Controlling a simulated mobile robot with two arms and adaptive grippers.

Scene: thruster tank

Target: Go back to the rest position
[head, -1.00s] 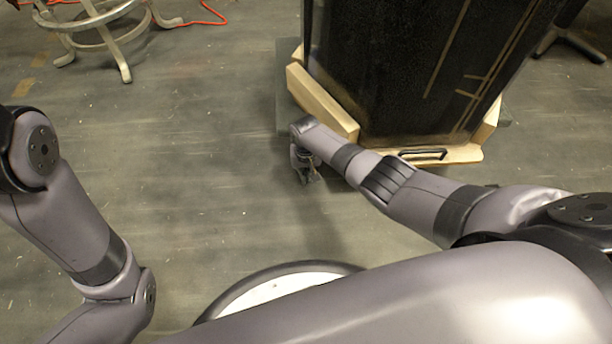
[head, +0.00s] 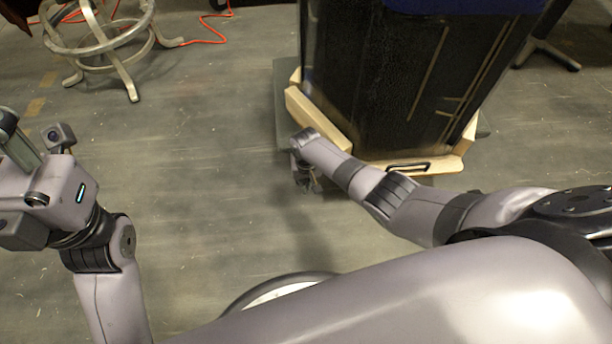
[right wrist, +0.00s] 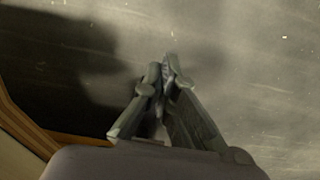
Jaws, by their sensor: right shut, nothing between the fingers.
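My right gripper (head: 306,182) hangs fingers down above the floor, just left of the dark tank's wooden base, in the head view. In the right wrist view its two fingers (right wrist: 163,78) meet at the tips, with nothing between them. My left arm is raised at the left edge of the head view. The left wrist's grey housing shows there, and part of the left gripper (head: 20,148) shows at the picture's edge; its fingertips are not clear.
The tall black tank (head: 375,90) stands on a wooden base (head: 320,120) close to my right forearm. A metal stool (head: 100,45) stands at the back left with an orange cable (head: 212,30) beside it. The floor (head: 200,180) between my arms is clear.

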